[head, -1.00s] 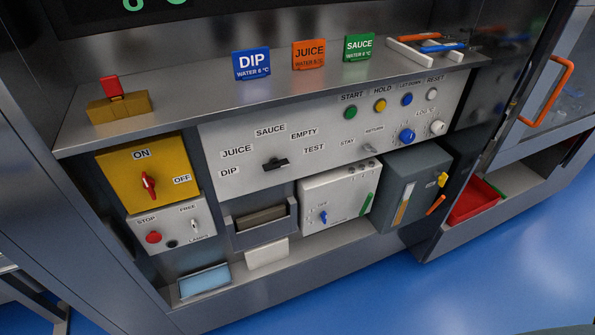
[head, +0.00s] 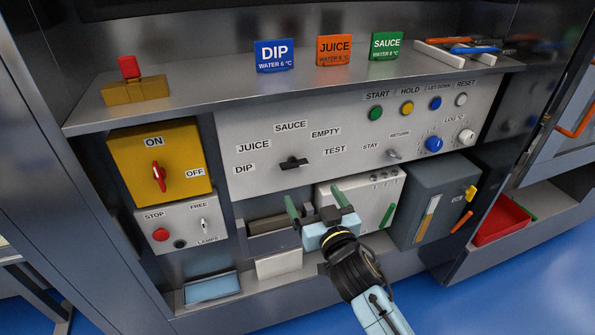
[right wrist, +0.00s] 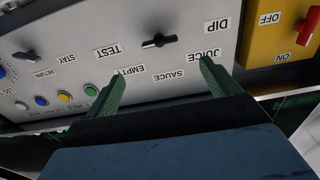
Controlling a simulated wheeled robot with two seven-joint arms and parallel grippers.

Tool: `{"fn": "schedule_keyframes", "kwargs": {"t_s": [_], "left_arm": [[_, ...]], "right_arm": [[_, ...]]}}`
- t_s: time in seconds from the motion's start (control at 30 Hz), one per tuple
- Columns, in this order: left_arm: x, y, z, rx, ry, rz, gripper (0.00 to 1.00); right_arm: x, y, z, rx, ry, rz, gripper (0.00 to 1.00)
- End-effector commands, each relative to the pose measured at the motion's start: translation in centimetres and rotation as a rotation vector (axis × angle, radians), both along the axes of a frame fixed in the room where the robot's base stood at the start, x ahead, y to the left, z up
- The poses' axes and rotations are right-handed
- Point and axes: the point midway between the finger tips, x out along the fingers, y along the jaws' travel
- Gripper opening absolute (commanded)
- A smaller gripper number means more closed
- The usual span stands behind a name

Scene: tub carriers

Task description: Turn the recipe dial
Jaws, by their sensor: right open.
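The recipe dial (head: 294,163) is a black knob on the light grey panel (head: 350,123), ringed by the labels DIP, JUICE, SAUCE, EMPTY and TEST. Its bar lies nearly level in the head view; which end is the pointer I cannot tell. My right gripper (head: 316,199) has green fingers and is open and empty, below the dial and apart from it. In the right wrist view the dial (right wrist: 159,41) shows upside down, ahead of and between the spread fingers (right wrist: 158,85). My left gripper is not in view.
A yellow ON/OFF switch box (head: 160,170) is left of the panel. A white box (head: 361,196) and dark box (head: 434,205) stand below it. Coloured buttons and knobs sit on the panel's right. A shelf (head: 240,93) with DIP, JUICE and SAUCE tags juts out above.

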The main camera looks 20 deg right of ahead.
Motion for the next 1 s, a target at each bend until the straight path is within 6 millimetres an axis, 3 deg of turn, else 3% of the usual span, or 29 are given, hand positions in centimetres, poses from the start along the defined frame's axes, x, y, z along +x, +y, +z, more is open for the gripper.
{"fn": "schedule_keyframes", "kwargs": {"t_s": [0.3,0.5,0.7,1.0], "left_arm": [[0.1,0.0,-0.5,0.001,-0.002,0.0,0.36],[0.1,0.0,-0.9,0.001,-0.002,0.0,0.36],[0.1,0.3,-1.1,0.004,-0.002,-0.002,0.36],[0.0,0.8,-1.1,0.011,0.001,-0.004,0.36]], "right_arm": [[6.3,0.2,0.0,-0.002,-0.001,0.0,0.88],[9.5,0.3,-0.1,-0.002,0.002,0.0,0.88],[11.2,0.4,-0.1,-0.001,0.003,0.0,0.88],[11.5,0.4,-0.1,-0.002,0.002,0.001,0.88]]}}
